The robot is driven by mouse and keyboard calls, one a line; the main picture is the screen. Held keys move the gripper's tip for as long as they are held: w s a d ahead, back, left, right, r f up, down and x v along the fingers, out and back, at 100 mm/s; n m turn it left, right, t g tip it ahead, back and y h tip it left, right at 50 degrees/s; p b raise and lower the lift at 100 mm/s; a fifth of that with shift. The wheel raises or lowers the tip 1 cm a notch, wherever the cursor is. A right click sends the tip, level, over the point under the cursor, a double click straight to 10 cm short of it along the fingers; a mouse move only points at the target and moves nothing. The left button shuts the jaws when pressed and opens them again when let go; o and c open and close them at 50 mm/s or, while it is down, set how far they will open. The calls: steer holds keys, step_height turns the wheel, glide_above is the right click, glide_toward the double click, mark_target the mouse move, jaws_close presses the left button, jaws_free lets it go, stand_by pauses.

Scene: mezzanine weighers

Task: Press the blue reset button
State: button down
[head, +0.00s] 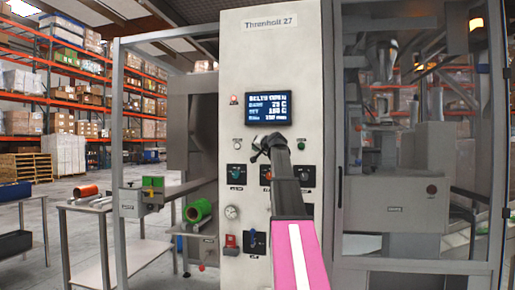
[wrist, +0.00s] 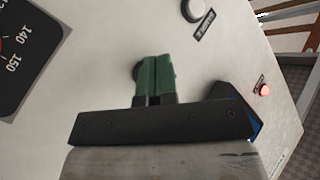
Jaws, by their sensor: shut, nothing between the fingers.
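My gripper (head: 259,150) is in front of the upper panel, below the screen, its green fingers shut and empty. In the wrist view the closed fingers (wrist: 155,75) point at the pale panel face. No clearly blue reset button can be made out.
The panel (head: 270,60) carries a screen (head: 254,108), a white button (wrist: 193,8), a red lamp (wrist: 264,90), a black scale plate (wrist: 18,50) and a red switch (head: 231,241). A glazed machine (head: 410,150) stands right; a table (head: 100,205) stands left.

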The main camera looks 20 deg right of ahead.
steer(key=shift+w, duration=0.1)
stand_by(0.3)
steer(key=shift+w+d, duration=0.2)
steer(key=shift+w, duration=0.05)
steer(key=shift+w+d, duration=0.25)
steer(key=shift+w, duration=0.1)
stand_by(0.9)
stand_by(0.3)
steer(key=shift+s+a, duration=0.45)
steer(key=shift+s, duration=0.25)
steer(key=shift+s+a, duration=0.1)
steer(key=s+a, duration=0.1)
steer(key=s, duration=0.1)
steer(key=s+a, duration=0.1)
steer(key=s, duration=0.1)
steer(key=shift+a, duration=0.35)
steer(key=shift+f, duration=0.1)
stand_by(0.6)
